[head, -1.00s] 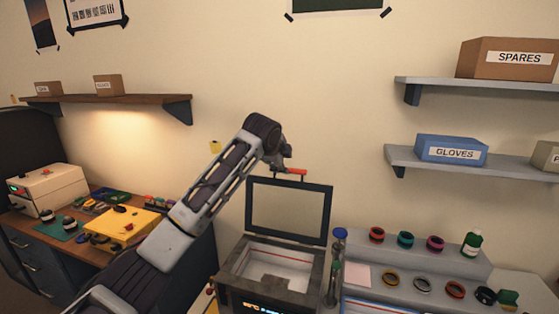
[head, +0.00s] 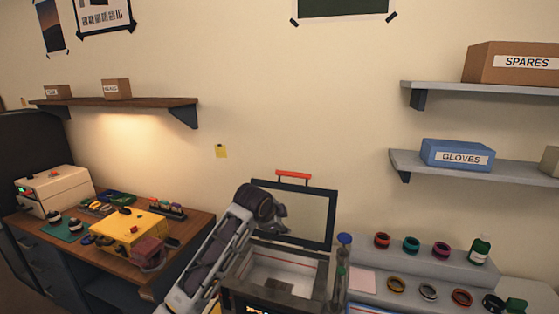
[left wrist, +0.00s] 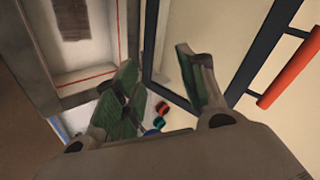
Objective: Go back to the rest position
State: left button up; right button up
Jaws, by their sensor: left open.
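My left gripper (head: 279,213) is in front of the open lid of the box-shaped machine, above its open chamber, seen partly behind my wrist in the head view. In the left wrist view its two green-padded fingers (left wrist: 160,85) are spread apart with nothing between them. The lid (head: 303,215) stands upright with a dark frame and a red handle (head: 294,174). The handle also shows in the left wrist view (left wrist: 290,73), to the right of the fingers. My right gripper is in neither view.
The machine's chamber (head: 283,270) lies open below. To the left, a wooden bench (head: 190,226) carries a yellow block (head: 128,228).

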pick_arm(q)
jog(key=s+a+f+n+g+y, duration=0.1)
jog(key=s+a+f+n+g, duration=0.1)
jog(key=s+a+f+n, duration=0.75)
jog(key=s+a+f+n+g+y, duration=0.15)
jog(key=s+a+f, duration=0.45)
jog(key=s+f, duration=0.85)
jog(key=s+a+n+y, duration=0.1)
jog(key=s+a+n, duration=0.45)
jog(key=s, duration=0.95)
notch_tip(320, 180, down, 34)
jog(key=s+a+m+g+b, duration=0.2)
jog(key=s, duration=0.1)
jog(key=s+a+f+b, duration=0.1)
jog(key=s+f, duration=1)
jog(key=s+a+f+g+b, duration=0.1)
jog(key=s+a+f, duration=0.1)
jog(key=s+f, duration=0.9)
jog(key=shift+a, duration=0.25)
